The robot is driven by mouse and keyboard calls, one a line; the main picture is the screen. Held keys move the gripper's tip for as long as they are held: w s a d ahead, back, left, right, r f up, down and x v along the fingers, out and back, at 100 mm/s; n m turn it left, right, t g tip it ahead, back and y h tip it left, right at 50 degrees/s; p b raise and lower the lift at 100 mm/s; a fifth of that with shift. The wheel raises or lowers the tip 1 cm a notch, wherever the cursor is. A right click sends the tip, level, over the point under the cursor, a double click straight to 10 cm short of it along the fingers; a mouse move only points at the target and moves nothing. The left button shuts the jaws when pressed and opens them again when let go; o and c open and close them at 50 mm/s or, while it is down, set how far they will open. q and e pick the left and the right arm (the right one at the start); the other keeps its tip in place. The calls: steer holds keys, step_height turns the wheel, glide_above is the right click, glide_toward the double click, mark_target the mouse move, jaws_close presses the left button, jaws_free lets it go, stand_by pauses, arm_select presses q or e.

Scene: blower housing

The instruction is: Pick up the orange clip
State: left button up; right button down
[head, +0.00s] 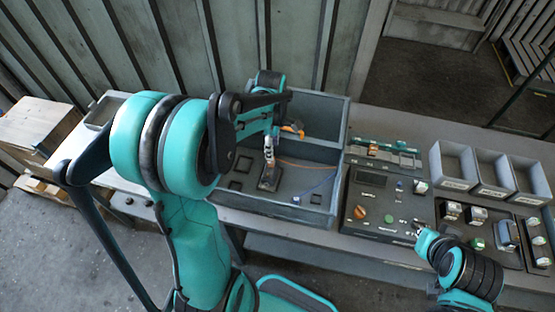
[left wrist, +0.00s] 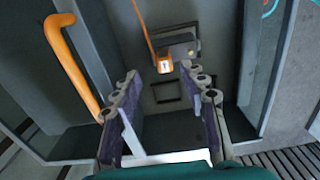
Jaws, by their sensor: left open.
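A small orange piece with a pale mark, which looks like the orange clip (left wrist: 165,65), lies on the housing floor beside a dark block (left wrist: 184,50). An orange cord runs up from it in the left wrist view. My left gripper (left wrist: 158,95) is open and empty, its two fingers spread with the clip beyond the tips, apart from them. In the head view my left gripper (head: 269,155) hangs inside the grey housing (head: 318,153) above the dark block; the clip is not clear there. My right gripper (head: 418,229) is at the control panel's front edge, too small to read.
A curved orange handle (left wrist: 70,62) stands close beside the left finger, near the housing wall. The housing walls surround the left gripper. A control panel (head: 376,217), grey bins (head: 457,183) and several small parts fill the bench to the right.

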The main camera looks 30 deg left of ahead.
arm_select(q)
steer(key=f, duration=0.2)
steer(key=f+b, duration=0.1)
steer(key=f, duration=0.3)
steer(key=shift+s+a+f+b, duration=0.1)
steer(key=shift+s+f+b, duration=0.2)
steer(key=shift+f+b, duration=0.1)
steer(key=shift+c, duration=0.4)
steer(key=c, duration=0.9)
